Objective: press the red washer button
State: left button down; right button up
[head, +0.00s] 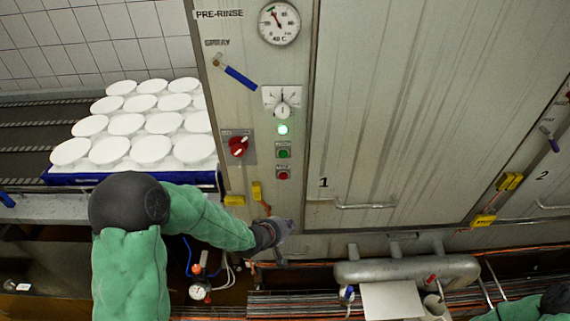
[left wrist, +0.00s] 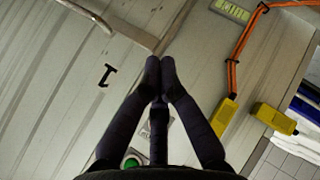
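The red button (head: 283,175) is on the panel of the washer, below a green button (head: 283,154) and a lit lamp (head: 283,130). My left gripper (head: 287,226) is in front of the washer, lower in the picture than the red button and apart from it. In the left wrist view its fingers (left wrist: 160,62) are together and nothing shows between the tips. The green button (left wrist: 133,160) shows there beside the fingers; I cannot make out the red button, which the fingers may cover. My right gripper is out of view; only part of the right arm shows.
A red rotary switch (head: 238,146) sits left of the buttons, with a dial and gauge (head: 280,23) above. Yellow latches (head: 235,200) are on the lower panel. White moulds stand on a blue tray (head: 130,179) at left. A steel cylinder (head: 408,269) lies lower right.

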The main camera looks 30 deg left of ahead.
aim_at(283, 176)
pick_arm(q)
notch_tip(283, 176, up, 7)
jog(key=a+n+t+p, duration=0.1)
jog(key=a+p, duration=0.1)
jog(key=shift+w+a+y, duration=0.25)
jog(key=shift+w+y, duration=0.15)
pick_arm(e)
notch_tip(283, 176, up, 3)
pick_arm(q)
jog(key=shift+w, duration=0.1)
jog(key=w+a, duration=0.4)
jog(key=w, duration=0.3)
jog(key=shift+w+a, duration=0.2)
jog(key=shift+a, duration=0.1)
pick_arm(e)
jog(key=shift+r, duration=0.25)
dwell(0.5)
pick_arm(q)
jog(key=shift+w+a+p, duration=0.2)
jog(key=shift+a+p, duration=0.1)
jog(key=shift+p, duration=0.15)
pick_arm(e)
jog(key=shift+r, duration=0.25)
